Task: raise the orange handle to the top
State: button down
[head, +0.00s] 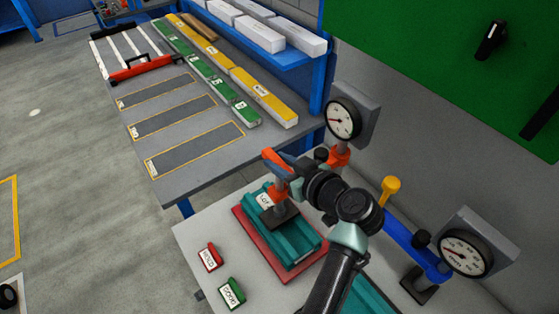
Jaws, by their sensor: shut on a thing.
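The orange handle (270,154) belongs to an orange-red clamp in the head view. It stands over the left teal panel, with a black foot (280,214) pressed against or just above the panel; I cannot tell which. My gripper (286,160) reaches in from the right and is shut on the orange handle. The jaws and my wrist hide much of the handle and the clamp's arm. The teal panel (298,252) lies on a red base (268,252) and bears a white label.
A round gauge (342,118) stands behind the clamp. A second gauge (466,253) stands right of a blue clamp (408,237) with a yellow knob (391,184). Red (209,257) and green (232,293) label blocks lie in front. A grey table (190,165) with strips is at the upper left.

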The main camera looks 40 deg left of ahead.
notch_tip(320, 180, up, 5)
jog(key=shift+w+p, duration=0.1)
jog(key=shift+p, duration=0.7)
jog(key=c, duration=0.6)
grip_release()
jog(key=shift+c, duration=0.2)
jog(key=shift+f, duration=0.1)
jog(key=shift+d, duration=0.25)
jog(key=b+v, duration=0.4)
jog(key=v, duration=0.8)
jog(key=shift+s+d+r+b, duration=0.2)
jog(key=shift+s+b, duration=0.1)
